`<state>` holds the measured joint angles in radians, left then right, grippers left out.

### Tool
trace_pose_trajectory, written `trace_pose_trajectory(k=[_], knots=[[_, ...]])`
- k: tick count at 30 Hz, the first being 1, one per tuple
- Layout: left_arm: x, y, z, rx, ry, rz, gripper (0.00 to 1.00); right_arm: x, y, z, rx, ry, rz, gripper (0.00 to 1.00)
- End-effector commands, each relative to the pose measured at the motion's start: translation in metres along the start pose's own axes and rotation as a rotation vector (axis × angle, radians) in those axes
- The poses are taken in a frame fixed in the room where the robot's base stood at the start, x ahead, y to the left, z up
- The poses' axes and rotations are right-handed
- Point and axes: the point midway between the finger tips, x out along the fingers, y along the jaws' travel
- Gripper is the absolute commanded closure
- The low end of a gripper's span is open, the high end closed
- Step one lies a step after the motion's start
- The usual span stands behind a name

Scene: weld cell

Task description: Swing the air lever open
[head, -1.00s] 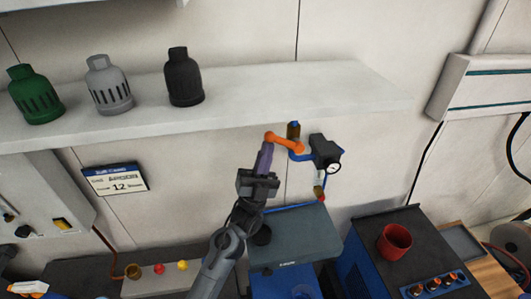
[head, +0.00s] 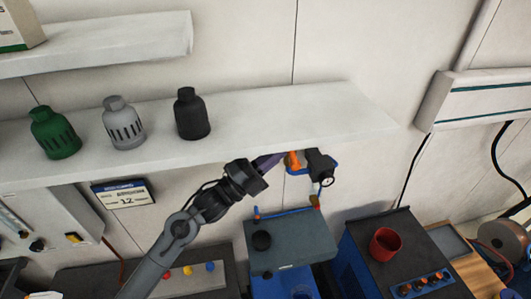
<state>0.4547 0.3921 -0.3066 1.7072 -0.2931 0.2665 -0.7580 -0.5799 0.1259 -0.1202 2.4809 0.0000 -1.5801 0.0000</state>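The orange air lever (head: 293,161) is on a blue-and-dark air unit (head: 320,164) with a round gauge (head: 327,181), mounted on the wall just under the long shelf. Little of the lever shows, and it looks short from here. My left gripper (head: 278,158) comes up from the lower left. Its purple fingers (head: 266,162) reach to the left side of the lever, close to or touching it. The fingers overlap in this view, so the gap between them and any grip on the lever are hidden. My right gripper is out of view.
The white shelf (head: 340,108) runs just above the gripper, with green (head: 54,134), grey (head: 124,125) and black (head: 191,115) bottle-shaped caps. A grey-topped blue machine (head: 300,240) stands below. A red mug (head: 385,245) sits on a dark cabinet at right.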

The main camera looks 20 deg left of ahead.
Motion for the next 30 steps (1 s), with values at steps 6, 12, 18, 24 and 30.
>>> trace_pose_trajectory(k=[6, 12, 18, 24, 30], knots=[[0.012, -0.001, -0.003, 0.005, 0.001, 0.027, 1.00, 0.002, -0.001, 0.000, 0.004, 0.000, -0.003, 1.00], [0.019, -0.002, -0.005, 0.005, 0.002, 0.024, 1.00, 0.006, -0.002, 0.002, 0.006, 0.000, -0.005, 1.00], [0.022, -0.003, -0.005, 0.004, 0.001, 0.023, 1.00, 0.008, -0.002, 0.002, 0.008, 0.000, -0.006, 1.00], [0.024, -0.004, -0.006, 0.004, 0.001, 0.022, 1.00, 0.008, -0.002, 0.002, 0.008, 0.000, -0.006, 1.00], [0.024, -0.005, -0.006, 0.005, 0.002, 0.021, 1.00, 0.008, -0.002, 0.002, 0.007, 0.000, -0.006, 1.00]])
